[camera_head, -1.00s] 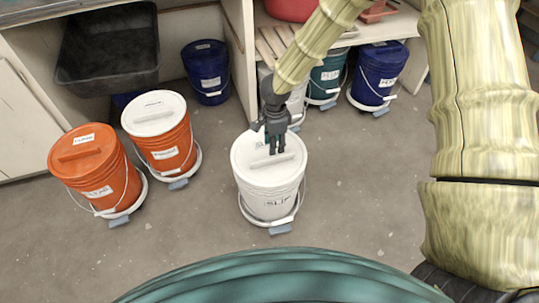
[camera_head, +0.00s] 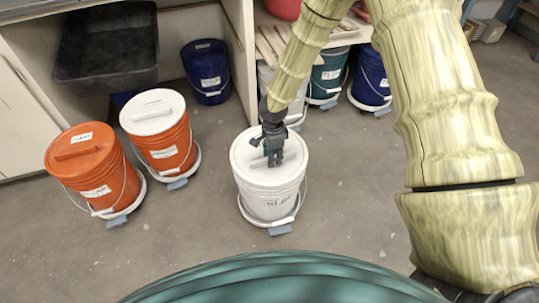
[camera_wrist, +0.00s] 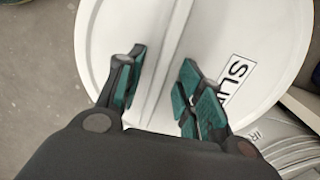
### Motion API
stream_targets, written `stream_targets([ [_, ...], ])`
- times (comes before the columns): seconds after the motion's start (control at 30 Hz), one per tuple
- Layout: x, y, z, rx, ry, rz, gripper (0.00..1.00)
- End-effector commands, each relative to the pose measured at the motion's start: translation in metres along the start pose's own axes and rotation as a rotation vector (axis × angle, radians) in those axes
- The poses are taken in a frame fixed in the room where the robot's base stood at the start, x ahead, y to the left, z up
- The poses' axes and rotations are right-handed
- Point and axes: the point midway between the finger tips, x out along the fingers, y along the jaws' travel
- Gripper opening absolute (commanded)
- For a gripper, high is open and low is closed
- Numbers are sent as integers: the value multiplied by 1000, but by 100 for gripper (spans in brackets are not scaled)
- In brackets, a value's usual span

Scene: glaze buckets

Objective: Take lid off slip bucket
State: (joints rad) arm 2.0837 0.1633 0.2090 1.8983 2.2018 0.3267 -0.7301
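The white slip bucket (camera_head: 270,201) stands upright on a wheeled base in the middle of the head view, marked SLIP. Its white lid (camera_head: 290,159) is on top, with a raised ridge handle across it. In the wrist view the lid (camera_wrist: 215,30) fills most of the picture, and its ridge handle (camera_wrist: 170,55) runs between my fingers. My gripper (camera_head: 273,160) is over the lid, pointing down. In the wrist view my gripper (camera_wrist: 158,95) is open, with teal pads on either side of the ridge; a gap shows at each side. Whether the fingertips touch the lid I cannot tell.
Two orange buckets (camera_head: 103,182) (camera_head: 171,148) with lids stand to the left. Blue (camera_head: 205,78), teal (camera_head: 327,75) and dark blue (camera_head: 370,78) buckets stand at the back. A black sink (camera_head: 105,45) is at the upper left. Floor around the slip bucket's front is clear.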

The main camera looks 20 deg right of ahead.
Motion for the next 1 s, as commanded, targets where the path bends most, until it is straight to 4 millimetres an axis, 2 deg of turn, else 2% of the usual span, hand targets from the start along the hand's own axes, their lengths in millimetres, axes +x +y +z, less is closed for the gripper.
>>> stream_targets([
  [1.0, 5, 0, 0, 1, 0, 0, 37],
])
